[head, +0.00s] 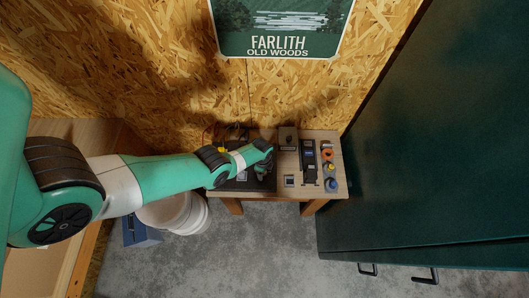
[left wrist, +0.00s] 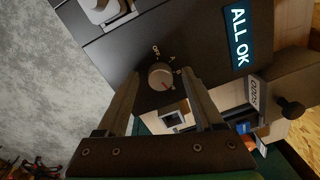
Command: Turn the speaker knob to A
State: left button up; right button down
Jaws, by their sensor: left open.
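The speaker knob (left wrist: 159,76) is a round grey dial on a dark panel (left wrist: 110,58) in the left wrist view. Marks around it read OFF, A and B, with a further mark partly hidden at lower right. A red line on the knob points toward that lower-right mark, away from A. My left gripper (left wrist: 161,82) is open, with one finger on each side of the knob; I cannot tell if they touch it. In the head view my left gripper (head: 263,170) is over the dark panel (head: 240,184) and hides the knob. My right gripper is not in view.
The small wooden bench (head: 338,178) also holds a grey box (head: 288,138), a black device (head: 308,160), a small square item (head: 290,181) and coloured round pieces (head: 328,155). A green cabinet (head: 430,130) stands right. A white bucket (head: 190,215) stands below left.

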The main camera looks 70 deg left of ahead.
pick_arm(q)
grip_shut()
dwell(0.3)
jog(key=shift+n, duration=0.3)
jog(key=n, duration=0.4)
jog(key=shift+n, duration=0.3)
jog(key=n, duration=0.4)
jog(key=shift+w+n, duration=0.1)
jog(key=shift+n, duration=0.2)
jog(key=n, duration=0.5)
jog(key=shift+b, duration=0.3)
jog(key=shift+n+g, duration=0.3)
jog(key=shift+n, duration=2.1)
